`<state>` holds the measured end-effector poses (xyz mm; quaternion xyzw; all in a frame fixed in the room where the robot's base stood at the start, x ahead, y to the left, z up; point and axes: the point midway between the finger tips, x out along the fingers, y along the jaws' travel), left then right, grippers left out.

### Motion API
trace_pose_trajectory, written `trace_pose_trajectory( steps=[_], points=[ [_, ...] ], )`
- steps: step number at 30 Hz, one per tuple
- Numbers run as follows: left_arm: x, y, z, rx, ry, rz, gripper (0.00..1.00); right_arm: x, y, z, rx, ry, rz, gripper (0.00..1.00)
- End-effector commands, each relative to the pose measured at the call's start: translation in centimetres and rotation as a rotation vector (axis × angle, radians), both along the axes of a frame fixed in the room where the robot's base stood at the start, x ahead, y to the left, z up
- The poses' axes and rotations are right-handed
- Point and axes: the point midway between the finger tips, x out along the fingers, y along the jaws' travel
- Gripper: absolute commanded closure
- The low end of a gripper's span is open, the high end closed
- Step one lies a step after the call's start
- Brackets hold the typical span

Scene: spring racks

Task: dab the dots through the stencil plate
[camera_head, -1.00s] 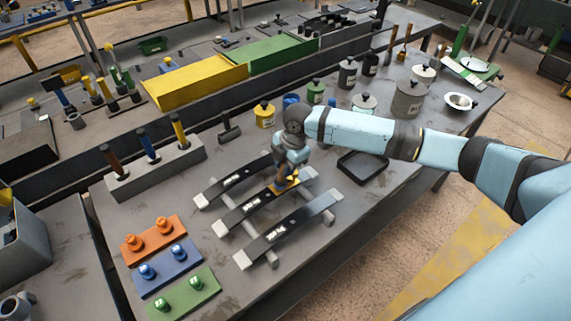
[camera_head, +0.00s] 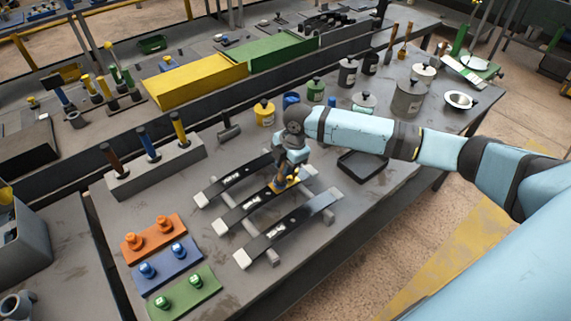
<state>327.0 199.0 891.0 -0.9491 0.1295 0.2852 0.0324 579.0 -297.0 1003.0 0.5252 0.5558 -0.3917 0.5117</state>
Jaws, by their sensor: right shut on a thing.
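Three dark leaf springs lie side by side across two grey bars on the table. A small yellow plate, which looks like the stencil plate (camera_head: 292,182), lies on the far right part of the middle spring (camera_head: 246,211). My right gripper (camera_head: 284,174) points down just above this plate. It is shut on a small brownish tool, apparently the dabber (camera_head: 283,180), mostly hidden by the gripper. I cannot tell whether its tip touches the plate. White marks show on the back spring (camera_head: 238,176), the middle spring and the front spring (camera_head: 290,225). My left gripper is out of view.
A black tray (camera_head: 362,165) sits right of the springs. A yellow pot (camera_head: 264,115) and several cans stand behind. A grey block (camera_head: 155,172) with upright handled tools is at left. Orange, blue and green pegged plates (camera_head: 153,238) lie front left.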

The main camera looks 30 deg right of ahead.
Motion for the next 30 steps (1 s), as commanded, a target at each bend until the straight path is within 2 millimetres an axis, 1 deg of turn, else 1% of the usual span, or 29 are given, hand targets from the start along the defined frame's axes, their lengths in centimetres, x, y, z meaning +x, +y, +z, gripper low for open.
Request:
trace_pose_trajectory(
  steps=[30],
  points=[
    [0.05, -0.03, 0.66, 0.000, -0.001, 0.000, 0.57, -0.06, 0.00, -0.19, 0.000, 0.002, 0.000, 0.98]
  ],
)
